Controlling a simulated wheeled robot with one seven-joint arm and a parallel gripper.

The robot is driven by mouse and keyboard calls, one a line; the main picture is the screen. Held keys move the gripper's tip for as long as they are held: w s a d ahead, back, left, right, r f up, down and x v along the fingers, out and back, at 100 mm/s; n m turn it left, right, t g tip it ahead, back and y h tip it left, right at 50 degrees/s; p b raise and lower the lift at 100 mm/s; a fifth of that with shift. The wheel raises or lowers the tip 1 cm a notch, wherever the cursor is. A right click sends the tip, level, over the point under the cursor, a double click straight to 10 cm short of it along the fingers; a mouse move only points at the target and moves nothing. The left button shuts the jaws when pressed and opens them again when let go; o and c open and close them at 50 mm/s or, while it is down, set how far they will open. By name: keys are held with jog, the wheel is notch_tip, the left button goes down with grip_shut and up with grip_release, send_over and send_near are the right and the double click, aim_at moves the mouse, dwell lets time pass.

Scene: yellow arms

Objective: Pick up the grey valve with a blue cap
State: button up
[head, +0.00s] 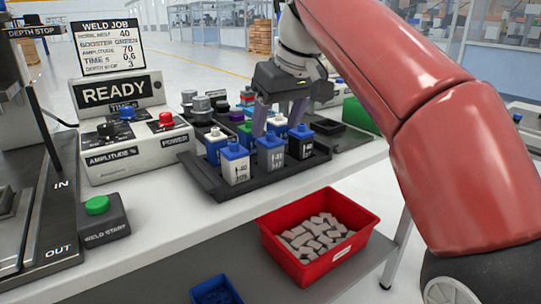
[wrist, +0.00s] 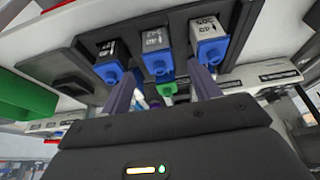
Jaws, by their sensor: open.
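The grey valve with a blue cap (head: 271,155) stands upright in the front row of a black tray (head: 222,193), between a white one (head: 235,168) and a black one (head: 301,147), both also blue-capped. My gripper (head: 278,120) is open and empty, its purple fingers pointing down just above and behind the front row. In the wrist view the grey valve (wrist: 157,45) lies between the two fingers (wrist: 165,85) in the picture, with the black valve (wrist: 112,52) to the left and the white one (wrist: 208,32) to the right. No contact is visible.
A control box (head: 130,145) stands to the left. A red bin (head: 320,260) of grey pieces is below the table edge. A green bin (head: 360,115) is at right.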

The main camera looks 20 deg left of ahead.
aim_at(273, 134)
jog(key=b+x, duration=0.1)
jog(key=x, duration=0.5)
jog(key=shift+w+a, duration=0.1)
jog(key=shift+w, duration=0.15)
jog(key=shift+c, duration=0.3)
jog(key=c, duration=1)
jog(key=shift+c, duration=0.2)
